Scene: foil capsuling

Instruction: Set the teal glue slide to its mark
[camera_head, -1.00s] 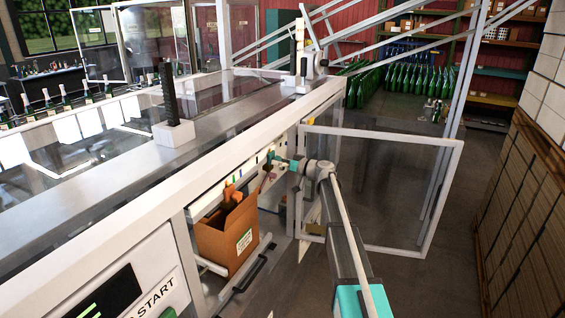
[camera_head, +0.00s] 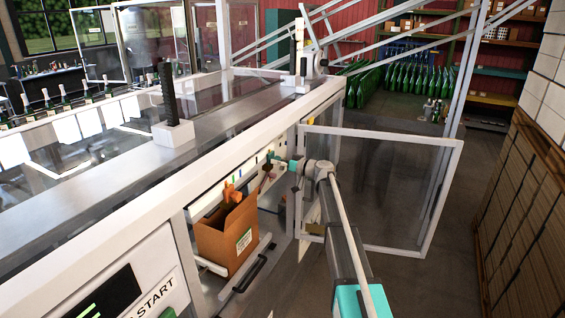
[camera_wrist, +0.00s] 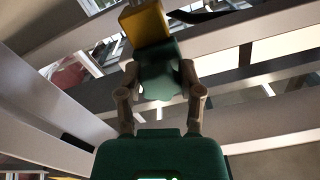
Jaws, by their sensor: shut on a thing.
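In the wrist view, the teal glue slide (camera_wrist: 160,78) is a dark teal block between the two fingers of my gripper (camera_wrist: 161,98), with a yellow block (camera_wrist: 146,25) just beyond it. The fingers are closed on its sides. In the head view, my gripper (camera_head: 269,164) reaches in at the machine's side, at the white rail (camera_head: 207,202) with small coloured marks. The slide is too small and covered there to make out clearly. I cannot tell which mark it lines up with.
An open cardboard box (camera_head: 226,240) stands below the rail, left of my gripper. A clear framed door (camera_head: 390,190) stands open to the right of my arm. The machine's white frame beam (camera_head: 250,135) runs above the gripper. Open floor lies beyond the door.

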